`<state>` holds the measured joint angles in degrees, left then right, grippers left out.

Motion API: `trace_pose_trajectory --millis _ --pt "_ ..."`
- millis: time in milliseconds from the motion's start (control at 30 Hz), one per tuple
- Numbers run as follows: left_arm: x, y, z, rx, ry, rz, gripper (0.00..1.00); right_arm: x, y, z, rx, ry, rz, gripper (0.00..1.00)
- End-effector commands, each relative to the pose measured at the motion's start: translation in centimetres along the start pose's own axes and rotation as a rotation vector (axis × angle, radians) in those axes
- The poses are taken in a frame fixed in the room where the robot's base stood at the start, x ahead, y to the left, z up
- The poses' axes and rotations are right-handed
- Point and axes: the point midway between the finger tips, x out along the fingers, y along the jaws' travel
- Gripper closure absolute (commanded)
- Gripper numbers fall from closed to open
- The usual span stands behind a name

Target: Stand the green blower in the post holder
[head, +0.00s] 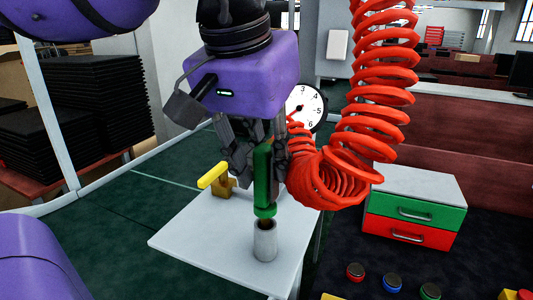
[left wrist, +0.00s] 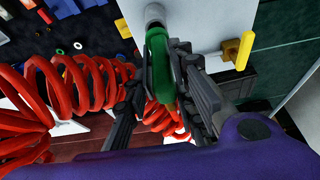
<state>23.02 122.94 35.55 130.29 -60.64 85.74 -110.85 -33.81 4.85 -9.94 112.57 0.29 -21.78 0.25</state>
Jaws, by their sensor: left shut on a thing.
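The green blower (head: 263,180) is upright in the head view, with its nozzle pointing down. My left gripper (head: 258,155) is shut on its upper body. The post holder (head: 265,243) is a pale grey cylinder on the white table, directly below the blower. The dark nozzle meets the holder's top opening; how deep it sits inside is hidden. In the left wrist view the blower (left wrist: 158,62) shows between the fingers (left wrist: 165,85), with the holder (left wrist: 154,14) at its far end. My right gripper is not in view.
A red coiled hose (head: 385,90) hangs right of the gripper and loops close behind the blower. A yellow-handled valve (head: 215,177) stands on the white table (head: 205,240), left of the holder. A green-and-red drawer box (head: 415,208) and several buttons (head: 392,280) lie to the right.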

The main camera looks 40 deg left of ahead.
Motion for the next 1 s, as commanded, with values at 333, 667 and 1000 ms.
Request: trace_pose_trajectory --millis 333,667,1000 --pt "0.9 0.0 0.3 0.001 0.000 0.000 0.94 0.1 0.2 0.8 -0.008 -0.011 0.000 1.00" --pt "1.7 0.0 0.6 0.000 -0.001 0.001 0.94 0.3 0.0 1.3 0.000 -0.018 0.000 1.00" --pt "2.3 0.0 0.8 0.000 0.000 0.000 0.74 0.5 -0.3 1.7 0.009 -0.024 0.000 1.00"
